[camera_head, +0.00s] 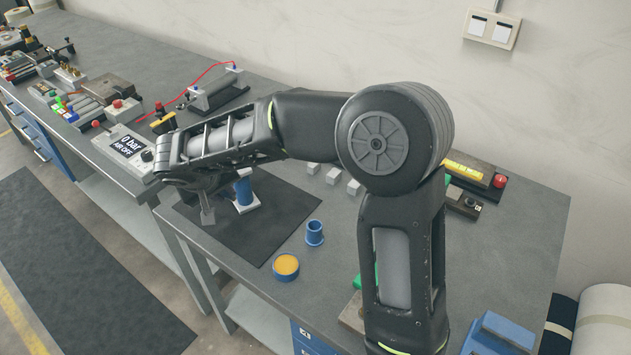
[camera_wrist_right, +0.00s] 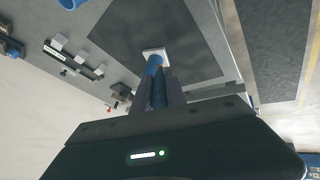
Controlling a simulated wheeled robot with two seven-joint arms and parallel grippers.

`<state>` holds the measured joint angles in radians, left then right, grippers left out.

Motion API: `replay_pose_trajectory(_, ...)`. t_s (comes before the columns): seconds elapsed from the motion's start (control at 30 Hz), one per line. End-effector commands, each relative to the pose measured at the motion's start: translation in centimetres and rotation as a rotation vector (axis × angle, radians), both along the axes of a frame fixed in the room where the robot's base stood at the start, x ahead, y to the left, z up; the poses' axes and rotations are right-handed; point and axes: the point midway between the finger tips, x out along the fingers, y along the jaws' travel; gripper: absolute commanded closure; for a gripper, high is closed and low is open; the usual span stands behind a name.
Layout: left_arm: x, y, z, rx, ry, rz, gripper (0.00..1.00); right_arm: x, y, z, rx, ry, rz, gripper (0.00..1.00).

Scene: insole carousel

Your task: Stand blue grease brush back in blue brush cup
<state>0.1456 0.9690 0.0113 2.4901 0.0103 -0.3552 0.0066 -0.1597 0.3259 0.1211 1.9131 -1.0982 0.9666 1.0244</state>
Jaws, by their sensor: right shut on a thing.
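My right gripper (camera_head: 207,205) reaches down over the dark mat at the bench's left front. In the right wrist view my right gripper (camera_wrist_right: 160,85) is shut on a blue, handle-like thing, which I take to be the blue grease brush (camera_wrist_right: 152,70). A blue shaft with a white square end (camera_head: 247,207) shows beside the fingers in the head view; I cannot tell whether that end touches the mat. The blue brush cup (camera_head: 315,233) stands upright on the bench, right of the mat and apart from the gripper. My left gripper is not in view.
A round yellow-topped tin (camera_head: 286,266) sits in front of the cup. Small grey blocks (camera_head: 333,176) stand behind the dark mat (camera_head: 285,205). A pressure box with a display (camera_head: 130,148) is left of the gripper. My right arm hides part of the bench.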

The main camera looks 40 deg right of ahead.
Motion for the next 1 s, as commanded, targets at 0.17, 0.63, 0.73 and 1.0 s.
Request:
replay_pose_trajectory(0.17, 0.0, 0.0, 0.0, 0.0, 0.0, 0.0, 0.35, -2.8, -6.0, 0.5, 0.094, 0.086, -0.158, 1.0)
replay_pose_trajectory(0.63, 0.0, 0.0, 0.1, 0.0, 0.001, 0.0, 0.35, -12.4, -15.2, 3.1, 0.47, 0.322, -0.473, 1.0)
replay_pose_trajectory(0.73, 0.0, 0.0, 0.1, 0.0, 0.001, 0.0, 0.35, -12.5, -15.1, 3.1, 0.471, 0.324, -0.474, 1.0)
replay_pose_trajectory(1.0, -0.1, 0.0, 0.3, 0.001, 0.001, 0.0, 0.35, -12.5, -15.1, 3.3, 0.468, 0.322, -0.472, 1.0)
